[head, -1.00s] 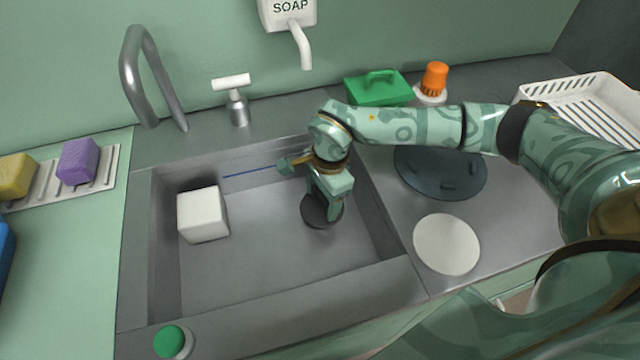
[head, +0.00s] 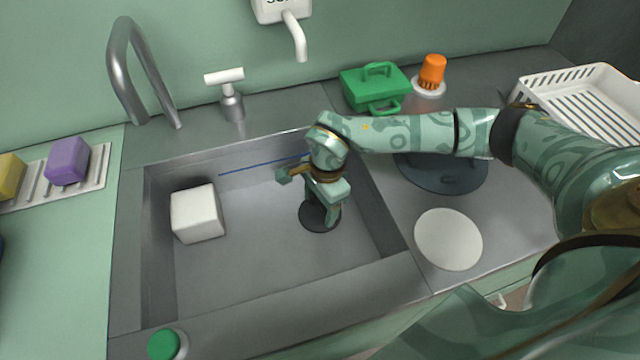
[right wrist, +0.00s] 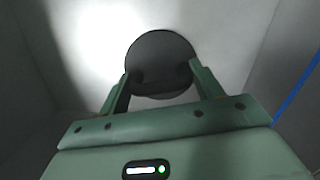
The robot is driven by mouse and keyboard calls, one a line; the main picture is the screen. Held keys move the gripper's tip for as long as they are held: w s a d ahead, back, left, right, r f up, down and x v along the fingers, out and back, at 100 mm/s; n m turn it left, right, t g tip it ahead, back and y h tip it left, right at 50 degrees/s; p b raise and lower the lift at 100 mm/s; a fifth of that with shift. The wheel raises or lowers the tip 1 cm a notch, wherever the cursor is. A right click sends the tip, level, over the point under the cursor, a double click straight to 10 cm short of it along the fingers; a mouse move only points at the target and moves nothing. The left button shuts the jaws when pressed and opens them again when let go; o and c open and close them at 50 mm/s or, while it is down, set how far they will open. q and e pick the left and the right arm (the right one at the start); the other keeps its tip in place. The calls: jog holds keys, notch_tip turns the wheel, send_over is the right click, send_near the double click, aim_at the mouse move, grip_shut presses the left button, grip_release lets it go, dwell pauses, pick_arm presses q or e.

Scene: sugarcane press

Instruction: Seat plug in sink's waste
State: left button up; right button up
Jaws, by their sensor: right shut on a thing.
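The plug is a dark round disc (head: 314,222) low in the right part of the sink (head: 262,265). My right gripper (head: 327,212) points down into the sink and is shut on the plug. In the right wrist view the plug (right wrist: 160,55) sits between the two fingertips (right wrist: 160,80), held by a part at its middle. The waste is hidden; I cannot tell whether the plug is in it or just above the sink floor. My left gripper does not show.
A white block (head: 197,213) stands at the sink's left. A blue line (head: 262,164) runs along its back wall. A tap (head: 143,75) and lever (head: 230,95) stand behind. A dark round lid (head: 445,175), white disc (head: 448,239) and green box (head: 374,88) lie to the right.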

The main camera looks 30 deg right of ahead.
jog(key=shift+s+f, duration=0.1)
jog(key=shift+f, duration=0.3)
dwell(0.3)
jog(key=o, duration=1.2)
jog(key=shift+c, duration=0.2)
jog(key=shift+r, duration=0.1)
pick_arm(q)
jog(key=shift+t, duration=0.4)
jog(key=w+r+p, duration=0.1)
jog(key=p, duration=0.1)
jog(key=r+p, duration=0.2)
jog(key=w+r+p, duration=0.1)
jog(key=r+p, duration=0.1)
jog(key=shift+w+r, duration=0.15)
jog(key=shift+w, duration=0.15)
pick_arm(e)
notch_tip(320, 180, up, 16)
jog(key=d, duration=0.2)
